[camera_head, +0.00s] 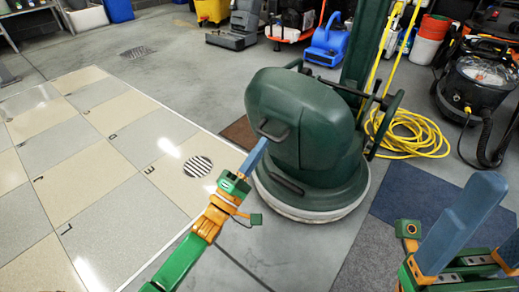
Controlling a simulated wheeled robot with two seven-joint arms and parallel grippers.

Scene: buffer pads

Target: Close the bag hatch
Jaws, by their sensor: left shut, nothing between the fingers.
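The dark green floor machine (330,170) stands upright on the concrete floor at the centre. Its bulky rounded green cover (305,100), which looks like the bag hatch, faces left and has a dark handle on its face. I cannot tell how far the hatch stands open. My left gripper (258,150) is shut and empty, its blue fingers at the lower left edge of the hatch, below the handle. Whether they touch it is unclear. My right gripper (478,205) is at the lower right, away from the machine, its blue fingers apart and partly cut off by the frame.
A yellow cord (415,135) lies coiled right of the machine. A blue blower (328,42) is behind. Checkered tiles (110,165) lie left. A dark blue mat (415,200) lies right of the machine.

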